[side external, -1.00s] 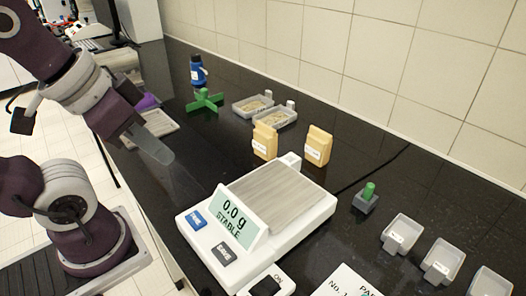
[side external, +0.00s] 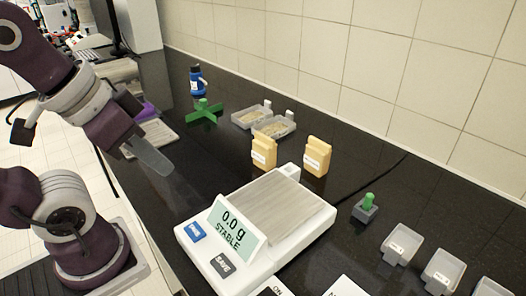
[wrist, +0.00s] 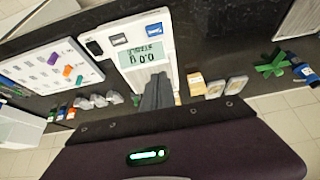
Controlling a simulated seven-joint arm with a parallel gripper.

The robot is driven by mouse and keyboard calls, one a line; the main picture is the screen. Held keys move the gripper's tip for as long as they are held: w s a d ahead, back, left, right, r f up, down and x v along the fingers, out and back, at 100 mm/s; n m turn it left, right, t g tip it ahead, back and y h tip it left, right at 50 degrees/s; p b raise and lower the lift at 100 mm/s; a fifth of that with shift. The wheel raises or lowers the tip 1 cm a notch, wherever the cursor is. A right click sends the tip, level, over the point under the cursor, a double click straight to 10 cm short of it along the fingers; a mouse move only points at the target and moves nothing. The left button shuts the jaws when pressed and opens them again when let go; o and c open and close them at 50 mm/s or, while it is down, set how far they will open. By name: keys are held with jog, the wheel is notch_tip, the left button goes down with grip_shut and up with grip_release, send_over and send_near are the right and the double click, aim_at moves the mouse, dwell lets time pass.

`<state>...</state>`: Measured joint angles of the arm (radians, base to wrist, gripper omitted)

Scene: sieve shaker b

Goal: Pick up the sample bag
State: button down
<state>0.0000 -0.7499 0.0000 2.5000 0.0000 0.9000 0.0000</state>
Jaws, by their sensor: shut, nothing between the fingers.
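Two tan sample bags with white labels stand upright on the black bench behind the balance, a left bag (side external: 264,154) and a right bag (side external: 317,157). A tan bag (wrist: 195,84) also shows in the wrist view, right of the fingers. My gripper (side external: 163,167) is shut and empty. It is in the air left of the bags and apart from them. In the wrist view my gripper (wrist: 157,92) has its grey fingers together, with the balance (wrist: 148,45) beyond them.
The white balance (side external: 205,250) reads 0.0 g and its pan is empty. Two trays (side external: 250,117) (side external: 274,128), a green cross-shaped stand (side external: 204,113) and a blue bottle (side external: 197,80) stand behind. Several small clear trays (side external: 402,244) and a green-topped piece (side external: 367,207) are at the right.

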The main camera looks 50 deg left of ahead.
jog(key=shift+c, duration=1.2)
grip_release()
notch_tip(320, 180, up, 5)
jog(key=w, duration=0.1)
jog(key=t, duration=0.8)
send_over(260, 152)
jog(key=s, duration=0.2)
notch_tip(260, 152, down, 2)
jog(key=shift+n+y, duration=0.4)
jog(key=shift+y, duration=0.1)
notch_tip(260, 152, down, 22)
jog(key=shift+w+f, duration=0.1)
jog(key=shift+w, duration=0.05)
jog(key=x, duration=0.7)
jog(key=shift+f, duration=0.25)
